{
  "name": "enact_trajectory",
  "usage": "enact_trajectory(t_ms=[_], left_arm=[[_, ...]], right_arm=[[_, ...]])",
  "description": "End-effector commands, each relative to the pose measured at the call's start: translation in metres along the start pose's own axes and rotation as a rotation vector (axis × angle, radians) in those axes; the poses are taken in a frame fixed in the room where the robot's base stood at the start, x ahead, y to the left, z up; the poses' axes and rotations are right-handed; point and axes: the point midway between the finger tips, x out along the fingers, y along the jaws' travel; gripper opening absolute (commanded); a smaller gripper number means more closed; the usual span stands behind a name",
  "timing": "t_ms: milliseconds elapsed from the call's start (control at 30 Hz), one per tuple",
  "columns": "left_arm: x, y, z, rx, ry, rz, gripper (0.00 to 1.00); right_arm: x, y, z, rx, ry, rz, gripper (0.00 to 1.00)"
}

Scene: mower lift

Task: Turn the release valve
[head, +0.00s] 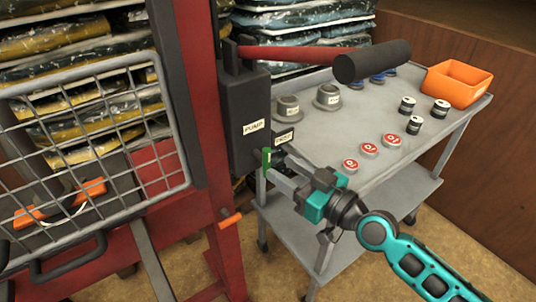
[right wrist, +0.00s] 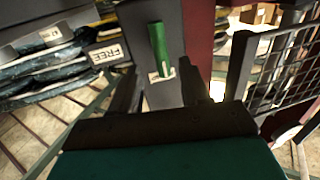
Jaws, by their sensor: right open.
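The release valve shows as a small green handle (head: 266,158) low on the dark pump box (head: 247,112), which carries a "PUMP" label and is fixed to the red post. In the right wrist view the green handle (right wrist: 158,46) stands out from the box, between and beyond my fingertips. My right gripper (head: 281,170) is open, with its fingers pointing at the valve from the right. In the right wrist view the gripper (right wrist: 161,80) has an empty gap between its fingers. Contact with the handle cannot be told. My left gripper is not in view.
A grey cart (head: 340,110) stands right of the post with jars, red-topped cans and an orange bin (head: 457,83). A red pump lever with a black grip (head: 372,62) reaches over it. A wire mesh guard (head: 95,150) is at left. A small orange handle (head: 230,219) sticks out below.

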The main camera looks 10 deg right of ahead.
Motion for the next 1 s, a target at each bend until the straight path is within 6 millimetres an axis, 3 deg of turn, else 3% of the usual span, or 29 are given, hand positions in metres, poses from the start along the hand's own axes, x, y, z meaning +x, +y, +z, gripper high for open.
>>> enact_trajectory(t_ms=[100,300,700,1000], left_arm=[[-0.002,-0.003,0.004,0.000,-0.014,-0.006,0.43],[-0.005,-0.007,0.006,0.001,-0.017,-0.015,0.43],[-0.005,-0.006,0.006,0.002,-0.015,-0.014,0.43],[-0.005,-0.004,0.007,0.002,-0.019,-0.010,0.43]], right_arm=[[0.023,0.000,-0.003,0.002,0.004,0.002,0.46],[0.047,0.000,-0.001,0.001,0.001,0.000,0.46],[0.054,0.000,0.000,0.000,-0.001,-0.001,0.46],[0.054,0.000,0.000,-0.001,-0.001,0.000,0.18]])
